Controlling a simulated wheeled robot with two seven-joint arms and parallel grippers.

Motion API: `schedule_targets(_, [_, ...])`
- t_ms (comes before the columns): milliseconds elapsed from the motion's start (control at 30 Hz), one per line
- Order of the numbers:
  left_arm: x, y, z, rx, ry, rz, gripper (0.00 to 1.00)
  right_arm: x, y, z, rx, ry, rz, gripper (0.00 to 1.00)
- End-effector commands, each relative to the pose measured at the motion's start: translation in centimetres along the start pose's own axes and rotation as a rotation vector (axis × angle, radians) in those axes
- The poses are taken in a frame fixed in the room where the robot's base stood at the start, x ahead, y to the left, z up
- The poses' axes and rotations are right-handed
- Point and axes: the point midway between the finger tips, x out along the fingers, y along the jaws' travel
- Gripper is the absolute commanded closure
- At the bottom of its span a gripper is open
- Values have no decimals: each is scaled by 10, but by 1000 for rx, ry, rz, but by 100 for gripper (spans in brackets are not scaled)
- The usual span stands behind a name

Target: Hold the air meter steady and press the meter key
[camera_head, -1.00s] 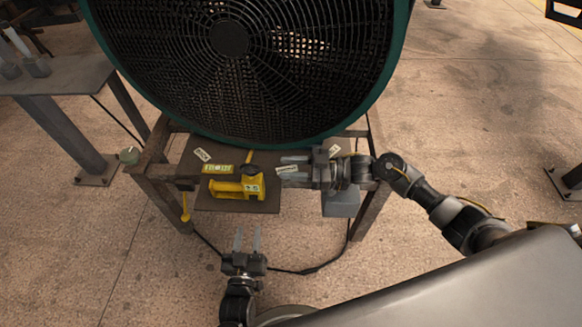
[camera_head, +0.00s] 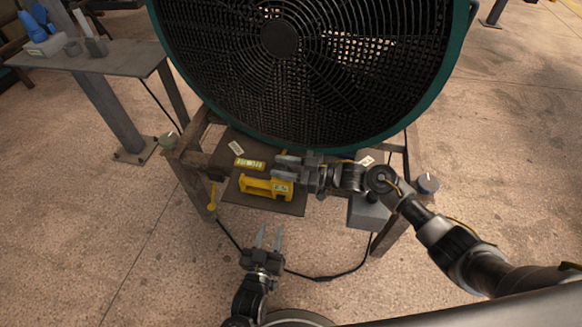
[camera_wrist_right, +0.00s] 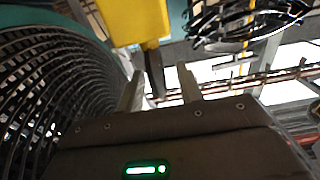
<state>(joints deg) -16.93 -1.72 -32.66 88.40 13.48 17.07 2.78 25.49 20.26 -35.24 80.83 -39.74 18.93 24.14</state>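The yellow air meter (camera_head: 262,187) lies on the dark shelf below the big fan. In the right wrist view its yellow body (camera_wrist_right: 138,22) is at the top, with a dark post-like part (camera_wrist_right: 155,75) below it. My right gripper (camera_head: 278,167) is at the meter's upper right, fingers pointing left. In the wrist view its fingers (camera_wrist_right: 160,88) are apart, and the dark part shows between them; contact cannot be told. My left gripper (camera_head: 268,238) is open and empty in front of the shelf, fingers pointing up the picture. The meter key cannot be made out.
The large round fan (camera_head: 300,60) stands close behind the shelf (camera_head: 290,207). A grey box (camera_head: 370,212) is at the right, with a black cable (camera_head: 325,277) on the floor. A side table (camera_head: 95,62) is at the left. The floor in front is mostly clear.

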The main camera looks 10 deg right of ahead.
Motion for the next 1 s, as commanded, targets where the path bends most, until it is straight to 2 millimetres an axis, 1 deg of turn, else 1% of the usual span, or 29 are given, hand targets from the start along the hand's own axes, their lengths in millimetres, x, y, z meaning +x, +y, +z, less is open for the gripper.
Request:
schedule_targets(200, [0,0,0,0,0,0,64,0,0,0,0,0,0,64])
schedule_targets(267, [0,0,0,0,0,0,64,0,0,0,0,0,0,70])
schedule_targets(400, [0,0,0,0,0,0,64,0,0,0,0,0,0,88])
schedule_targets(500, [0,0,0,0,0,0,64,0,0,0,0,0,0,100])
schedule_targets(1000, [0,0,0,0,0,0,64,0,0,0,0,0,1,100])
